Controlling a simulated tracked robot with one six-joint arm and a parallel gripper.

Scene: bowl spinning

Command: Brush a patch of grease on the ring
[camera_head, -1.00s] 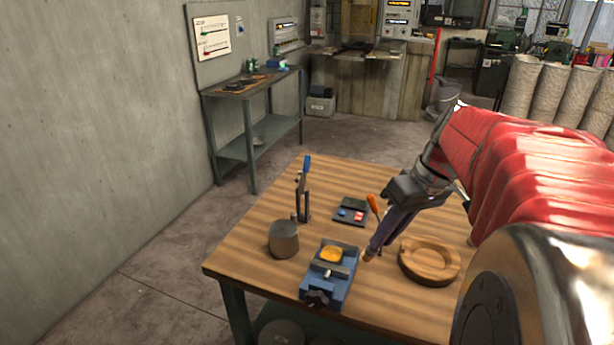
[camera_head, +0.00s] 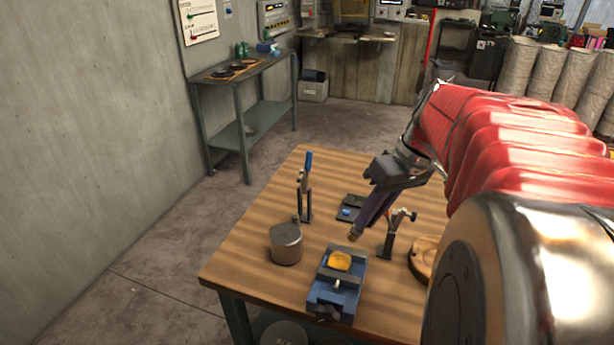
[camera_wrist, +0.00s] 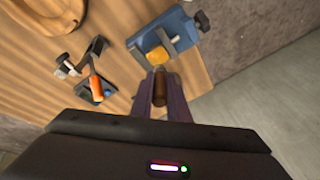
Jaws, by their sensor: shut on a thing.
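My gripper (camera_head: 358,229) is shut on a short brown rod-like piece (camera_wrist: 160,90), which I cannot clearly make out as a brush. It hangs above the table, behind and right of the blue vise-like fixture (camera_head: 325,295). A yellow-orange piece (camera_head: 340,261) sits on that fixture; in the wrist view the same piece (camera_wrist: 157,56) lies just beyond the fingertips, with contact unclear. A round wooden ring-shaped piece (camera_head: 420,262) lies at the right, partly hidden by my arm. It also shows at the wrist view's top left (camera_wrist: 48,10). No grease patch is discernible on it.
A grey metal cup (camera_head: 286,246) stands left of the fixture, with a blue-topped upright stand (camera_head: 305,190) behind it. A dark clamp-like stand (camera_head: 391,238) rises between my gripper and the wooden piece. A small dark tray (camera_head: 347,212) lies behind. The table's left front is clear.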

